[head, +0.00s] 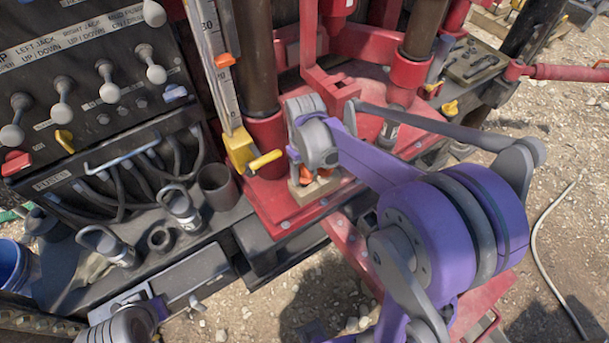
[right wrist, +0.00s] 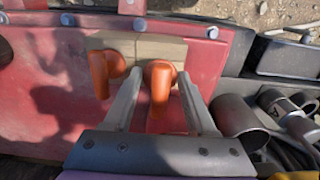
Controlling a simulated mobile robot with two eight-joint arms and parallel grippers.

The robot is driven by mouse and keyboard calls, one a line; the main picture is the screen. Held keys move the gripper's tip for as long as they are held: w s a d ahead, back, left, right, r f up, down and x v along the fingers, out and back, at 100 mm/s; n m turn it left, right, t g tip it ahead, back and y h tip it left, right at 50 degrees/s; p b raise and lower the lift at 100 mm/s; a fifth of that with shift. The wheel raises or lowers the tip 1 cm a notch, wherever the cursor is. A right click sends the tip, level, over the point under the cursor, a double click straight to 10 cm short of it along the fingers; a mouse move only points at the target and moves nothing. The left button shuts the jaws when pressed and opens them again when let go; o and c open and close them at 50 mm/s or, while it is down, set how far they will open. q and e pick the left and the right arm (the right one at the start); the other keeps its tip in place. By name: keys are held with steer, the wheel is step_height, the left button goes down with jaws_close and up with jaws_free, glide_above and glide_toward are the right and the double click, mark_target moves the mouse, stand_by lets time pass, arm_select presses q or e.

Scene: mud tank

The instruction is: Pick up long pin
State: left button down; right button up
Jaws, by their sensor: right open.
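Two orange pins stand side by side in a pale wooden block (right wrist: 150,48) on the red platform. In the right wrist view, the left pin (right wrist: 99,74) is outside my fingers. The right pin (right wrist: 161,88) lies between the two open fingers of my right gripper (right wrist: 160,75), with a gap visible on each side. I cannot tell for sure which pin is the long one. In the head view, my right wrist hides most of the block (head: 308,190) and the pins, and the fingers are mostly hidden. Part of my left arm shows at the bottom left, but not its gripper.
The red platform (head: 285,212) carries upright posts and a yellow handle (head: 265,160) close to my right wrist. A dark cup (head: 217,184) and metal shackles stand on the black ledge to the left. A lever panel (head: 95,80) rises behind the ledge.

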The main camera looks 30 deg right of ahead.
steer(key=shift+f, duration=0.5)
steer(key=shift+c, duration=0.4)
jaws_close()
steer(key=shift+r, duration=0.1)
